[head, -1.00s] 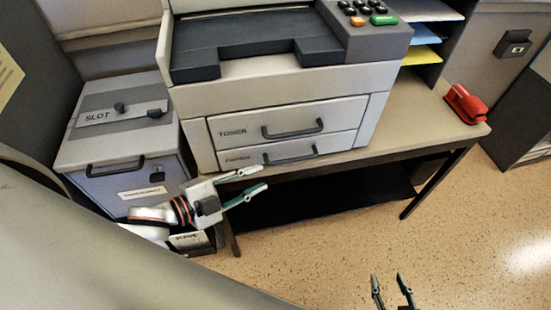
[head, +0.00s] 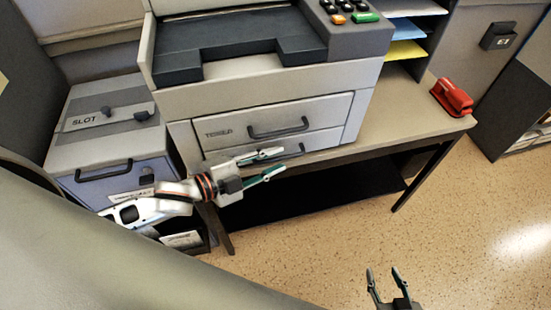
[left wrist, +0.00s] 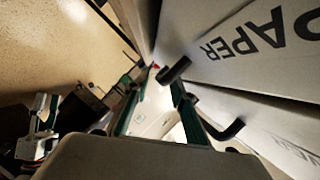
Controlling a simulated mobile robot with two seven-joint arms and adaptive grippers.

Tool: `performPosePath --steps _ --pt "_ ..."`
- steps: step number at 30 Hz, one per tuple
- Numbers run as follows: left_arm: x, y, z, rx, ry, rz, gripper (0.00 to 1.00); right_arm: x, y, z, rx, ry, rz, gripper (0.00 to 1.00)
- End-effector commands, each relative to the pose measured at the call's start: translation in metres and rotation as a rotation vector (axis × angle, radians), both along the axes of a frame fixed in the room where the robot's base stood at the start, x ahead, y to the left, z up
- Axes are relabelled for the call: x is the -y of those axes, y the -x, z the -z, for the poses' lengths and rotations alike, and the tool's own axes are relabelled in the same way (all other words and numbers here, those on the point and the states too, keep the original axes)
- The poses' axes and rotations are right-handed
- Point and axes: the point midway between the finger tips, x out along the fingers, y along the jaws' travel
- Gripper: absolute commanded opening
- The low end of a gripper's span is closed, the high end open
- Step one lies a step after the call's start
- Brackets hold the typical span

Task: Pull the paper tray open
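The paper tray (head: 324,139) is the lower drawer of the copier, and it looks shut in the head view. Its label PAPER shows upside down in the left wrist view (left wrist: 262,36), with a dark handle (left wrist: 174,70) near the fingers. In the head view the handle is mostly hidden behind my left gripper (head: 282,161). That gripper is open, its two green-edged fingers pointing right in front of the tray. I cannot tell whether a finger touches the handle. My right gripper (head: 383,270) is open and empty over the floor, far from the tray.
The toner drawer (head: 230,131) with its own handle (head: 278,128) sits directly above. A grey slot bin (head: 95,145) stands left of the copier. A red stapler-like object (head: 452,97) lies on the table's right end. The floor in front is clear.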

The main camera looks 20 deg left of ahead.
Motion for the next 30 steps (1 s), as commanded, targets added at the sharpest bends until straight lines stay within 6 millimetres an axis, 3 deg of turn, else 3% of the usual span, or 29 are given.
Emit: performPosePath --steps 12,13,15,16,25,30 --pt "0.005 -0.006 0.002 -0.001 0.0 0.001 0.25 0.004 -0.002 -0.001 0.005 0.008 0.0 0.4" --pt "0.005 -0.006 0.002 -0.001 0.0 0.001 0.22 0.004 -0.002 -0.001 0.005 0.008 -0.001 0.4" --pt "0.005 -0.006 0.002 -0.001 0.0 0.001 0.04 0.004 -0.002 -0.001 0.005 0.008 -0.001 0.4" --pt "0.005 -0.006 0.002 -0.001 0.0 0.001 0.0 0.004 -0.002 -0.001 0.006 0.008 -0.001 0.4" --pt "0.007 -0.006 0.002 -0.001 0.0 0.0 0.0 0.005 -0.003 -0.003 0.008 0.009 -0.001 0.4" --pt "0.019 -0.006 0.0 -0.001 0.002 0.001 0.0 0.005 -0.006 -0.009 0.016 0.005 0.0 0.4"
